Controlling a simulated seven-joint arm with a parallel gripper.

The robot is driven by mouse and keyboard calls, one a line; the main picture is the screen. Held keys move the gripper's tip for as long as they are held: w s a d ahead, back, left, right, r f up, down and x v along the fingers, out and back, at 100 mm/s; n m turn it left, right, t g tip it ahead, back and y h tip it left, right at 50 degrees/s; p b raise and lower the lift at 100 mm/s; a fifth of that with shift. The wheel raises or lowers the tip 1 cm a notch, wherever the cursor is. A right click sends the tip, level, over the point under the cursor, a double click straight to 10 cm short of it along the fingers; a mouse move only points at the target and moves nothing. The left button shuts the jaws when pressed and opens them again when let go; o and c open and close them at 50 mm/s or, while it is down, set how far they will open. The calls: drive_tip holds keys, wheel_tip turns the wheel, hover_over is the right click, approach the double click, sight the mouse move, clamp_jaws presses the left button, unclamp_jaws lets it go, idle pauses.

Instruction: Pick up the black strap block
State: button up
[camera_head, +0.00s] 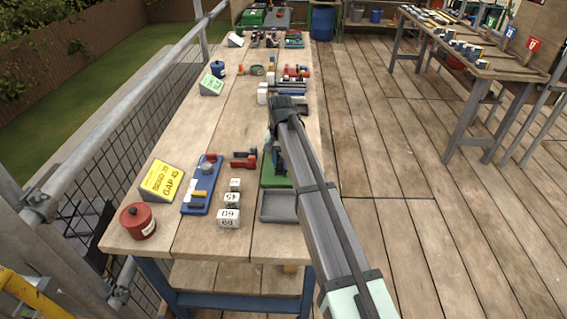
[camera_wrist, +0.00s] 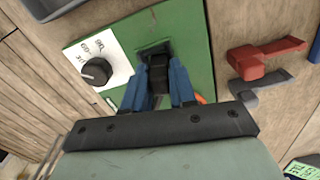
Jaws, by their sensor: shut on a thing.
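The black strap block (camera_wrist: 158,74) sits between the two blue fingers of my gripper (camera_wrist: 158,66) in the wrist view. My gripper is shut on it, with a finger on each side. The block is over a green board (camera_wrist: 195,40); a dark opening or shadow shows just behind it, and I cannot tell whether the block has clear height above the board. In the head view, my arm covers much of the green board (camera_head: 268,182) and hides the block; my gripper (camera_head: 277,158) is partly seen there.
The board carries a white dial plate with a black knob (camera_wrist: 96,71). Red (camera_wrist: 262,60) and grey (camera_wrist: 258,93) pieces lie beside it. A grey tray (camera_head: 280,206), numbered white blocks (camera_head: 229,217), a blue board (camera_head: 195,205), a yellow sign (camera_head: 161,180) and a red pot (camera_head: 138,221) stand nearby.

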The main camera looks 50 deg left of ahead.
sight(281, 159)
drive_tip(key=shift+r, duration=0.15)
drive_tip(key=shift+c, duration=0.2)
drive_tip(key=shift+r, duration=2.15)
